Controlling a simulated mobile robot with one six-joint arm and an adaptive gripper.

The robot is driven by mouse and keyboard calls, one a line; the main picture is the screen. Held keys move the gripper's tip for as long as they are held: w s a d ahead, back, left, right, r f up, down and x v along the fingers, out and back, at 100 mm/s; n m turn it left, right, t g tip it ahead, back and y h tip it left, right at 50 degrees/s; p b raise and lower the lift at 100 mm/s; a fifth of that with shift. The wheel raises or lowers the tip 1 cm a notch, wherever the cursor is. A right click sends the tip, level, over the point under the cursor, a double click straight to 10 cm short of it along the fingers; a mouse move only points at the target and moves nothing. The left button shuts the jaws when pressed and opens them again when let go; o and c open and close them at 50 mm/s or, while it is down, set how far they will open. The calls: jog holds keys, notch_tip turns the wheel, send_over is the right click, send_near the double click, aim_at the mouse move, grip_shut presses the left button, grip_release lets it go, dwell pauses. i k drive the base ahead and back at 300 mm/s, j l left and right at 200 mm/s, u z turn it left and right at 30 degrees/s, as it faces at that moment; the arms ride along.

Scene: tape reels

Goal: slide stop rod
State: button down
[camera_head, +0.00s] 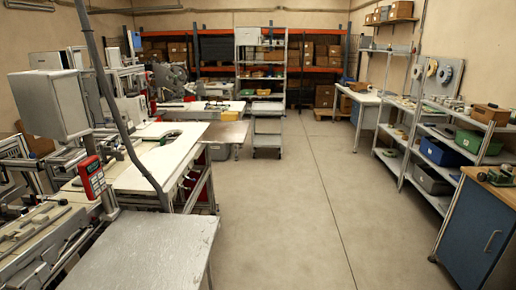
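I cannot pick out a stop rod for certain. A long machine with metal rails (40,235) runs along the left side, with a grey box (48,103) above it and a red handheld-like unit with a display (91,177) at its near end. A slanting grey pole (125,125) crosses in front of the machine and the white worktop (150,172). Small rods and rails on the machine are too small to tell apart. My gripper is not in view.
A bare grey metal table (150,250) stands at the near left. The concrete floor (300,200) is clear down the middle. A blue cabinet (475,235) and shelves with bins (440,153) line the right. A wheeled cart (267,135) stands farther back.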

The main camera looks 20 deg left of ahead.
aim_at(62, 202)
jog(key=i+j+u, duration=0.25)
jog(key=i, duration=0.75)
jog(key=i+l+u, duration=0.25)
jog(key=i, duration=0.7)
jog(key=i+j+u, duration=0.1)
jog(key=i+u, duration=0.25)
jog(key=i, duration=0.15)
jog(key=i+u, duration=0.35)
jog(key=i+l+u, duration=0.3)
jog(key=i, duration=0.3)
jog(key=i+l+u, duration=0.35)
jog(key=i+j+u, duration=0.2)
jog(key=u, duration=0.2)
jog(key=i+u, duration=1.15)
jog(key=k+l, duration=0.05)
